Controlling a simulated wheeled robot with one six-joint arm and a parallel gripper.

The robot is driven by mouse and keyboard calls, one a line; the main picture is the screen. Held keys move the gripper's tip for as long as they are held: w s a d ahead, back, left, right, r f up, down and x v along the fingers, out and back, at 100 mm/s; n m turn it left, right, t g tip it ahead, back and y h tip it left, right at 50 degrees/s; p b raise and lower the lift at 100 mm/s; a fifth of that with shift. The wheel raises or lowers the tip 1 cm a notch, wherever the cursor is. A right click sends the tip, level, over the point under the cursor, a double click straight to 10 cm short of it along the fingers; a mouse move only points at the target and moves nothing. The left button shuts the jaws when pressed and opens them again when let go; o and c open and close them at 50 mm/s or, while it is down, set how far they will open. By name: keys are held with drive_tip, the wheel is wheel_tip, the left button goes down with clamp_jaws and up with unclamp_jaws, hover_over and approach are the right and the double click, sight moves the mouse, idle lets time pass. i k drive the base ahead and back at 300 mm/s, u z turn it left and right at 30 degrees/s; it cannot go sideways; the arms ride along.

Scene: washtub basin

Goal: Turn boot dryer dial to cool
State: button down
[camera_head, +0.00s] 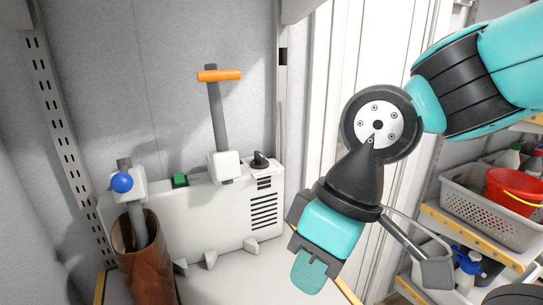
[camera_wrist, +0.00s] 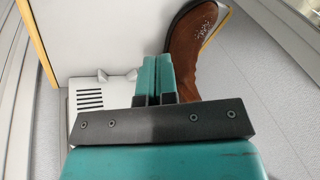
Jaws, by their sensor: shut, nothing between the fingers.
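The boot dryer (camera_head: 165,225) is a white box with a slotted vent, standing at left centre in the head view. Its small black dial (camera_head: 260,160) sits on a light plate with marks on the top right end; the marks are too small to read. Part of the dryer (camera_wrist: 110,92) shows left of the fingers in the wrist view, where I cannot make out the dial. My gripper (camera_head: 309,272) is shut and empty, pointing down, to the right of and lower in the picture than the dial, apart from it. Its teal fingers (camera_wrist: 157,60) are together in the wrist view.
A brown boot (camera_head: 144,262) hangs on the dryer's left tube, by a blue ball (camera_head: 122,182). A green button (camera_head: 180,180) and an orange-handled post (camera_head: 219,76) stand left of the dial. Shelves with a grey basket (camera_head: 480,205) are at right.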

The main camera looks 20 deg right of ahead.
sight(260, 163)
drive_tip(key=k, duration=0.5)
drive_tip(key=z, duration=0.95)
drive_tip(key=k, duration=0.6)
drive_tip(key=u, duration=1.1)
drive_tip(key=i, duration=0.95)
drive_tip(key=z, duration=0.05)
